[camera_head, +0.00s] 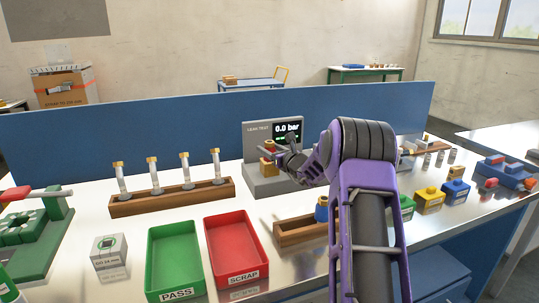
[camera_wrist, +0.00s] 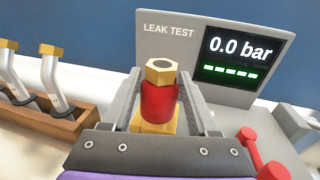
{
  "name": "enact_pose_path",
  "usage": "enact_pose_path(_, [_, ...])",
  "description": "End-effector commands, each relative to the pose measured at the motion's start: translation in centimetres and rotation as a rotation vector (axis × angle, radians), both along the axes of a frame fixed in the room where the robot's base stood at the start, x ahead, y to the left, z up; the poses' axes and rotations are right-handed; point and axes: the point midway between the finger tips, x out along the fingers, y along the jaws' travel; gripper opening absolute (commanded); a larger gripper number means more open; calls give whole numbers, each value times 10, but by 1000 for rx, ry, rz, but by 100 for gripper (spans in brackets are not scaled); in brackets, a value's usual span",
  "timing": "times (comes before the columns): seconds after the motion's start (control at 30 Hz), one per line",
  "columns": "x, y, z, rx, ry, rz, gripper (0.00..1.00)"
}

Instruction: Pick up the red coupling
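The red coupling (camera_wrist: 160,101) stands upright in the wrist view, with a brass hex nut on top and a brass block below. It sits at the leak test unit (camera_head: 265,181), which shows also in the wrist view (camera_wrist: 165,42). In the head view the coupling (camera_head: 270,149) is small and partly covered by my gripper (camera_head: 281,156). In the wrist view my gripper (camera_wrist: 161,103) has one finger on each side of the coupling, with narrow gaps beside it. The fingers look open. The coupling's lower end is partly hidden.
A wooden rack of fittings (camera_head: 174,201) stands left of the tester. A green PASS tray (camera_head: 151,264) and a red SCRAP tray (camera_head: 212,256) lie in front. A wooden holder (camera_head: 297,233) is close to my arm. A blue partition (camera_head: 130,137) runs behind.

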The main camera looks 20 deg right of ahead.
Motion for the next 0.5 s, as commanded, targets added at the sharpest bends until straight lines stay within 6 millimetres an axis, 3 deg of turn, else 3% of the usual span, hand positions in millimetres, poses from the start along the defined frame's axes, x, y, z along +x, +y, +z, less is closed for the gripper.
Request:
enact_pose_path(0.03, [0, 0, 0, 0, 0, 0, 48])
enact_pose_path(0.3, [0, 0, 0, 0, 0, 0, 0])
enact_pose_path(0.5, [0, 0, 2, 0, -3, 1, 0])
